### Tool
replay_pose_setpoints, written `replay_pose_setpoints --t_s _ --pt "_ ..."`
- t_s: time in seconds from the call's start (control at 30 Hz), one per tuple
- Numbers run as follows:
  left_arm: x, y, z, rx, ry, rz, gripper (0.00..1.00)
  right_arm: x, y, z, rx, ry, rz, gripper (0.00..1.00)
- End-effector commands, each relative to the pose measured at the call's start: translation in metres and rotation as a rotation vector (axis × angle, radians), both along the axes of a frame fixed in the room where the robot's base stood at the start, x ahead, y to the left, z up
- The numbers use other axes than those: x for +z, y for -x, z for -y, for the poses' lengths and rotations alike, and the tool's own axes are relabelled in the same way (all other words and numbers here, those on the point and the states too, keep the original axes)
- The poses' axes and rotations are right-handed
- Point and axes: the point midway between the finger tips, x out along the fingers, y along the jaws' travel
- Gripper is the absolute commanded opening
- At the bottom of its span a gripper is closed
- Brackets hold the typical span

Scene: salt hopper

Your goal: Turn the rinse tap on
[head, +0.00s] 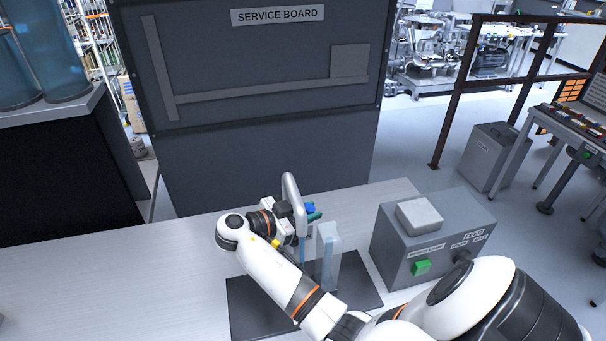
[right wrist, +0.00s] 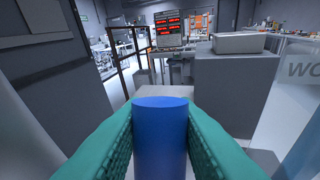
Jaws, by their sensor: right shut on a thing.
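The rinse tap (head: 291,190) has a grey curved spout and stands on the bench in front of the service board. My right gripper (head: 312,215) is at the tap, with green-teal fingertips. In the right wrist view the two green pads press on both sides of a blue cylinder (right wrist: 160,140), which looks like the tap's handle. The handle's blue part (head: 310,208) shows only slightly in the head view. A thin light-blue streak (head: 302,250) runs down below the spout; I cannot tell whether it is water. My arm hides the tap's base. My left gripper is not in view.
A clear upright vessel (head: 329,260) stands just right of the tap on a dark mat (head: 250,308). A grey control box (head: 440,225) with a green button stands at the right. The service board (head: 260,100) rises behind. The bench's left part (head: 120,280) is clear.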

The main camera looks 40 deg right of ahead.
Motion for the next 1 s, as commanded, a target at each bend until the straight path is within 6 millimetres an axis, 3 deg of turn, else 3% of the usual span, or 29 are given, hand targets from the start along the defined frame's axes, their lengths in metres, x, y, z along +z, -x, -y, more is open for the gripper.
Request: replay_pose_setpoints --t_s 0.23,0.27,0.3,0.67,1.0 --pt "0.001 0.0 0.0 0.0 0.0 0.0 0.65 0.001 0.0 0.0 0.002 0.0 0.003 0.0" --pt "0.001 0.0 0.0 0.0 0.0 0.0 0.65 0.001 0.0 0.0 0.002 0.0 0.003 0.31" --pt "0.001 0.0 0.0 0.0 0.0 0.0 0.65 0.001 0.0 0.0 0.001 0.001 0.002 0.35" --pt "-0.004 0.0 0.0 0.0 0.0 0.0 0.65 0.0 -0.002 -0.006 0.002 0.0 0.003 0.35" --pt "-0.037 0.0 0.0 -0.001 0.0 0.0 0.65 0.011 -0.014 -0.069 0.005 -0.004 0.005 0.35"
